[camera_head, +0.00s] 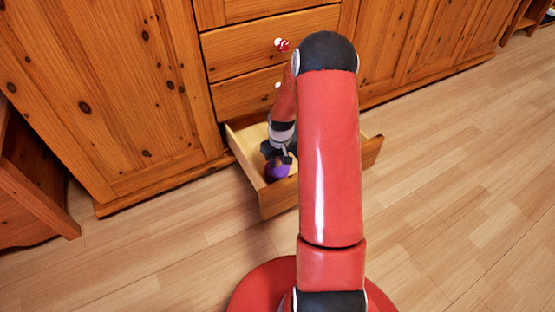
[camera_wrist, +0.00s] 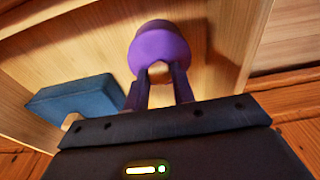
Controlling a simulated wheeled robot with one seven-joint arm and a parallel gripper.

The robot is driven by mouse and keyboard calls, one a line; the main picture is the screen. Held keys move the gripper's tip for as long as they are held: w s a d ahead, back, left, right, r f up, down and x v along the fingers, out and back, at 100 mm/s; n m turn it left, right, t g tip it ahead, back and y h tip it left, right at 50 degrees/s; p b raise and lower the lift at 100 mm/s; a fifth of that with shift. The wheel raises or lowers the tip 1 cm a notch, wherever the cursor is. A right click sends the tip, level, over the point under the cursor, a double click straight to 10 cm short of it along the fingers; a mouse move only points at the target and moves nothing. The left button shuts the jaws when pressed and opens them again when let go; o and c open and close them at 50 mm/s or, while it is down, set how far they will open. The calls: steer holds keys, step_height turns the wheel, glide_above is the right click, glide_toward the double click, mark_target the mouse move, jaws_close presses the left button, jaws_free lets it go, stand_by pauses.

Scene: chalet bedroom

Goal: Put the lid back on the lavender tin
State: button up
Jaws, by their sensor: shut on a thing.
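A purple round thing (camera_wrist: 160,48), which looks like the lavender tin or its lid, is in the open drawer (camera_head: 243,155). Its purple part faces the wrist camera, with a duller mauve part (camera_wrist: 158,27) beyond it. My gripper (camera_wrist: 158,72) is shut on a small tan piece at the near side of the purple part, perhaps a knob. In the head view my gripper (camera_head: 279,158) reaches down into the drawer, and the purple thing (camera_head: 278,172) shows just below it. I cannot tell whether lid and tin are together or apart.
A blue box (camera_wrist: 75,98) lies in the drawer to the left in the wrist view, with a small tan piece (camera_wrist: 70,121) beside it. The drawer walls are close around my gripper. Shut drawers (camera_head: 262,45) stand above. The wooden floor (camera_head: 450,180) is clear.

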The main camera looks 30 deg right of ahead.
steer(key=o, duration=1.5)
steer(key=shift+r+p, duration=2.45)
steer(key=shift+r, duration=1.1)
steer(key=shift+c, duration=0.3)
jaws_close()
